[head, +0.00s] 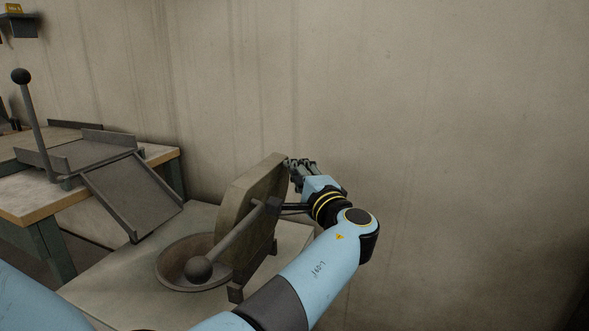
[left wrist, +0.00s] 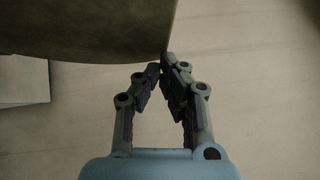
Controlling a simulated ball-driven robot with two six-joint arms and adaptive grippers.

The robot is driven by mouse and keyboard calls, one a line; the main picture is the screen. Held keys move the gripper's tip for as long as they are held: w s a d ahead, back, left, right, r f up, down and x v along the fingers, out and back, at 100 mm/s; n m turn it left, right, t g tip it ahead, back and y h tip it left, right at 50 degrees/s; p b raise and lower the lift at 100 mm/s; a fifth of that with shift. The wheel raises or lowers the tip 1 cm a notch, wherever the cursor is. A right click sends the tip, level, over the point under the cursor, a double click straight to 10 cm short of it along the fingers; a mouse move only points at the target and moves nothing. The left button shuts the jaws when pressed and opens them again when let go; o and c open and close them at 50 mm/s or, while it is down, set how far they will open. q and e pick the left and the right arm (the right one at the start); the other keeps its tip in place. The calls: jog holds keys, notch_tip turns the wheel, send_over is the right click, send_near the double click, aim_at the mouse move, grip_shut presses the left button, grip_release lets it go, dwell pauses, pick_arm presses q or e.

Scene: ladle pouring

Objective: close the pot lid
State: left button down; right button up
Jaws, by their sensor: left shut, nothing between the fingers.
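The pot (head: 170,277) is a round, dark bowl set in a grey block. Its lid (head: 243,194) is a thick, rounded slab standing open, nearly upright, at the pot's right side. A bar with a dark ball knob (head: 198,269) reaches from the lid's hinge side across the pot opening. My left gripper (head: 291,163) is shut and empty at the lid's upper right edge, on the side away from the pot. In the left wrist view, the fingertips (left wrist: 168,64) are at or very close to the lid's edge (left wrist: 95,30); contact is unclear. My right gripper is out of view.
A workbench (head: 50,197) with a sloping metal chute (head: 132,195) and an upright ball-topped lever (head: 30,115) stands left of the pot. A plain wall (head: 430,110) is behind. The space right of my left arm looks free.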

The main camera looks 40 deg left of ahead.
pick_arm(q)
jog(key=shift+a+r, duration=0.1)
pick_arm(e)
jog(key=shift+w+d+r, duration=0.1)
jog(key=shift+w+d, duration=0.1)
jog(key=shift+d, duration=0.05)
